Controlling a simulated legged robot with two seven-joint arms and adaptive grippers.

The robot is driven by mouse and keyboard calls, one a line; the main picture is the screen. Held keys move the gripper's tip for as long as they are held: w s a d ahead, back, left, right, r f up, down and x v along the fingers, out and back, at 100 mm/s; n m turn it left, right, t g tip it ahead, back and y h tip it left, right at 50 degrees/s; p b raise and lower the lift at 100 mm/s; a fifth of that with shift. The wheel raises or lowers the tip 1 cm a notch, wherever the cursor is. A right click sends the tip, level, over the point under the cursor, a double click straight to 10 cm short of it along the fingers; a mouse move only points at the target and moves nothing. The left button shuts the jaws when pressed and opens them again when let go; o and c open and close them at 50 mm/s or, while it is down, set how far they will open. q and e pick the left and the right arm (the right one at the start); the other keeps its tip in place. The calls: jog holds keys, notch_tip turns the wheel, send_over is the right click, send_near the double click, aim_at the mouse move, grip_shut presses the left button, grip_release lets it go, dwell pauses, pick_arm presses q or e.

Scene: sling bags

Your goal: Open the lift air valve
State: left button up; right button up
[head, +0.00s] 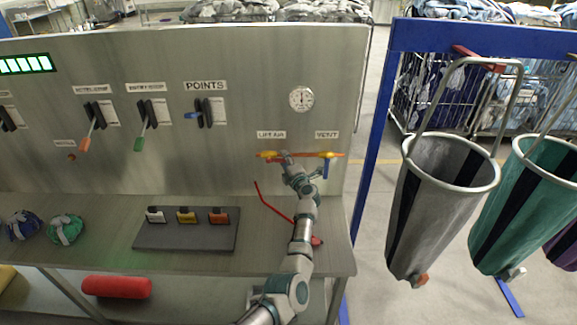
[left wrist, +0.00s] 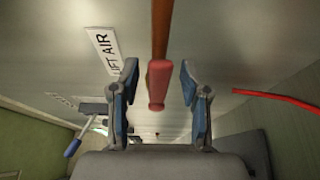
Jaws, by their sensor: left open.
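The LIFT AIR label (head: 271,134) is on the grey metal panel, above the left part of a thin orange pipe with yellow fittings (head: 268,154). The label also shows in the left wrist view (left wrist: 104,50). My left gripper (head: 287,158) is up at this pipe, just below the label, and hides part of the valve there. In the left wrist view its two fingers (left wrist: 160,92) are apart, with a red handle end (left wrist: 157,86) between them and a gap on each side. My right gripper is not in view.
The VENT valve's blue handle (head: 326,168) hangs close right of my gripper. A red hose (head: 272,207) runs down to the shelf. Levers on the panel and a grey block tray (head: 160,240) are left. A grey sling bag (head: 432,205) hangs right, past a blue post.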

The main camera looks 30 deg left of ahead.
pick_arm(q)
jog(key=v, duration=1.1)
jog(key=shift+s+d, duration=0.2)
jog(key=shift+d, duration=0.15)
jog(key=shift+a, duration=0.1)
